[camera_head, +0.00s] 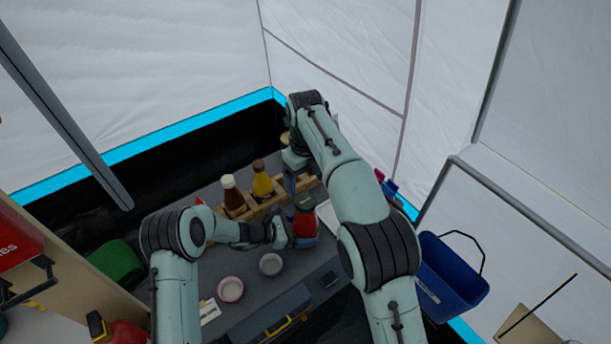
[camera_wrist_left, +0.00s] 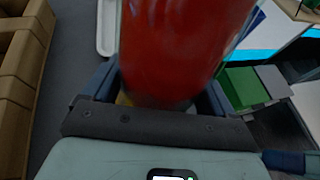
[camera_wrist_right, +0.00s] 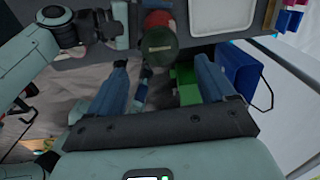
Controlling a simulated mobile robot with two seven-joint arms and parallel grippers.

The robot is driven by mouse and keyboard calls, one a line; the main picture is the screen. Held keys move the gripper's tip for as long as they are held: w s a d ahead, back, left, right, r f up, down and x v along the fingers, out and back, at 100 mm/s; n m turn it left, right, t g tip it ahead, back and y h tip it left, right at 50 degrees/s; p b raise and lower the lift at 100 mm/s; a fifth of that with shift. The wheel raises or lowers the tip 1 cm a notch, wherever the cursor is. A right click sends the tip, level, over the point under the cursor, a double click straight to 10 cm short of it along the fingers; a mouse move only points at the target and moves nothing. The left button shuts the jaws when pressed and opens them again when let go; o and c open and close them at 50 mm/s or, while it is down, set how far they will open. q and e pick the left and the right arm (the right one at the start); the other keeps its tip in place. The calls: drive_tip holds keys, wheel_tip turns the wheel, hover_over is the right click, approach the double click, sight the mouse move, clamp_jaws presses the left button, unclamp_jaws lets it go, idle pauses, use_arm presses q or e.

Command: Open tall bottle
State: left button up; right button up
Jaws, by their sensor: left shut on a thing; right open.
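A red bottle (camera_head: 304,225) with a dark green cap (camera_head: 305,203) stands upright in my left gripper (camera_head: 284,233). In the left wrist view its red body (camera_wrist_left: 180,50) fills the space between the fingers; its cap is out of that view. My right gripper (camera_head: 298,184) is above and behind the bottle, pointing down, with its fingers partly hidden by its own arm. In the right wrist view the cap (camera_wrist_right: 160,47) shows just beyond the open, empty fingers (camera_wrist_right: 166,72), apart from them.
A wooden rack (camera_head: 265,207) behind holds a brown bottle (camera_head: 232,194) with a white cap and a yellow bottle (camera_head: 262,181). Two small bowls (camera_head: 231,289) (camera_head: 271,264) stand in front on the grey counter. A blue bucket (camera_head: 450,281) is at the right.

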sight(305, 200)
use_arm(q)
drive_tip(key=shift+w, duration=0.1)
use_arm(e)
wheel_tip(305, 200, down, 7)
drive_tip(key=shift+f, duration=0.2)
